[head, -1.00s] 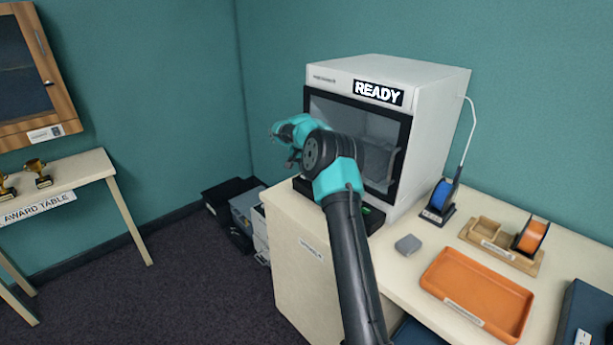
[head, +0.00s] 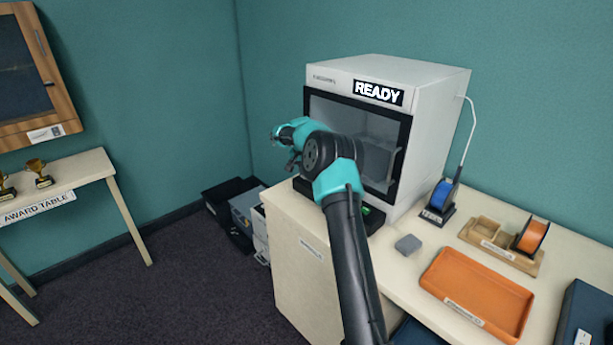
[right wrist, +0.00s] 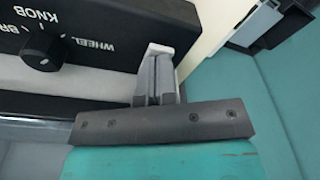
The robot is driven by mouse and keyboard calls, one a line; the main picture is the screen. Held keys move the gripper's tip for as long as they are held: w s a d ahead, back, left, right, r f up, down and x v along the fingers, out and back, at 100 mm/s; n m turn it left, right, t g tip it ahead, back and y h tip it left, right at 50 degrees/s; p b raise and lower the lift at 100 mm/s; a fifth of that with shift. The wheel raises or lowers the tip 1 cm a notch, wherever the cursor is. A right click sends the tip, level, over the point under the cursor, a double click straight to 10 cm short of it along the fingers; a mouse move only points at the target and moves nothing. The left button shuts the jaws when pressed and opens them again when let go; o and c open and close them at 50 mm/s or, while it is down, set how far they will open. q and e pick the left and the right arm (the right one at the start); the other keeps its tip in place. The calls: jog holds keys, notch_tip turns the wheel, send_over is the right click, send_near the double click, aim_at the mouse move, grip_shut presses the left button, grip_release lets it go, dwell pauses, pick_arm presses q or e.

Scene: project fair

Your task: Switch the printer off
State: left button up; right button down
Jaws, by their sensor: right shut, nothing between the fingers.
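The white printer (head: 430,150) stands on the bench against the wall, with a dark-framed front window. Its display (head: 378,93) reads READY. In the right wrist view its black control panel (right wrist: 95,25) carries a round black knob (right wrist: 42,50) and white lettering including "WHEEL" and "KNOB". My right gripper (right wrist: 158,58) is shut and empty, beside the end of this panel; I cannot tell whether it touches. In the head view my right arm crosses in front of the printer and hides much of the panel; a small green patch shows at its right end. My left gripper is not in view.
On the bench (head: 395,268) are a small grey block (head: 408,244), an orange tray (head: 470,300), a blue spool (head: 440,195) and an orange spool (head: 532,237) in a wooden holder. Boxes (head: 245,210) stand on the floor left of the bench. An award table (head: 75,180) is far left.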

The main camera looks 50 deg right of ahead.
jog(key=shift+f, duration=0.4)
dwell(0.3)
jog(key=shift+r, duration=3.5)
